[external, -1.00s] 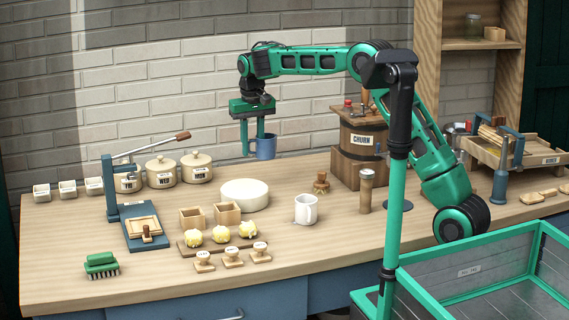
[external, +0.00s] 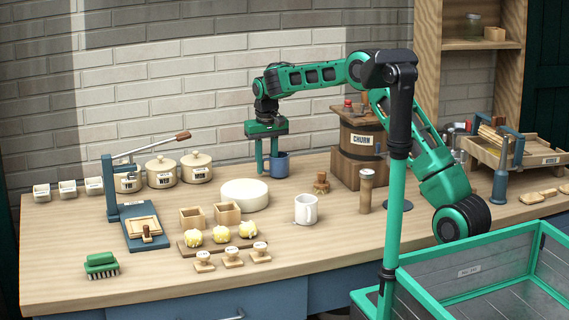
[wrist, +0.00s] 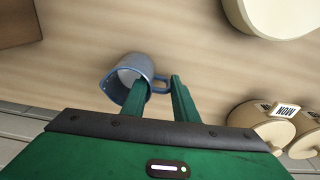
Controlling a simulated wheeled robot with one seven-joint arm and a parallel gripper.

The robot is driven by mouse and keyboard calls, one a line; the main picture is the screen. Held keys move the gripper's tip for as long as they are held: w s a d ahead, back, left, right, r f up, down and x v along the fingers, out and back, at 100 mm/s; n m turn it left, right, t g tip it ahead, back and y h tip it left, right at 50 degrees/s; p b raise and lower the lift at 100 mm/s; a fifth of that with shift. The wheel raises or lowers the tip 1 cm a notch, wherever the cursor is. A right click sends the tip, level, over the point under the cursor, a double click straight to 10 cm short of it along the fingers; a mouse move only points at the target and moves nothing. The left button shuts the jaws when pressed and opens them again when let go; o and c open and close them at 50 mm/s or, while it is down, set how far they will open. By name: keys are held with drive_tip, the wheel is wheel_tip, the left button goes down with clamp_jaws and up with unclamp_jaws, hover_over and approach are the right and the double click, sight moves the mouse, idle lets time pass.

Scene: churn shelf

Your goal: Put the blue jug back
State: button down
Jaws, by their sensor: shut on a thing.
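The blue jug (external: 280,166) is upright at the back of the table, left of the churn, at or just above the tabletop; I cannot tell if it touches. My gripper (external: 266,167) points down and is shut on the jug, with the jug on its right side. In the wrist view the jug (wrist: 112,88) shows its open, pale inside, and its handle side lies between the fingers of my gripper (wrist: 157,82). One finger covers part of the jug.
The wooden churn (external: 361,140) stands to the right. A white round block (external: 245,194) and lidded canisters (external: 197,168) are to the left. A white mug (external: 306,209) and a small wooden piece (external: 321,184) stand in front. Bare tabletop surrounds the jug.

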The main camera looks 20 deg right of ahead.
drive_tip(key=shift+f, duration=0.15)
drive_tip(key=c, duration=1.4)
unclamp_jaws()
wheel_tip(320, 180, up, 12)
drive_tip(key=s, duration=0.1)
drive_tip(key=shift+a, duration=0.15)
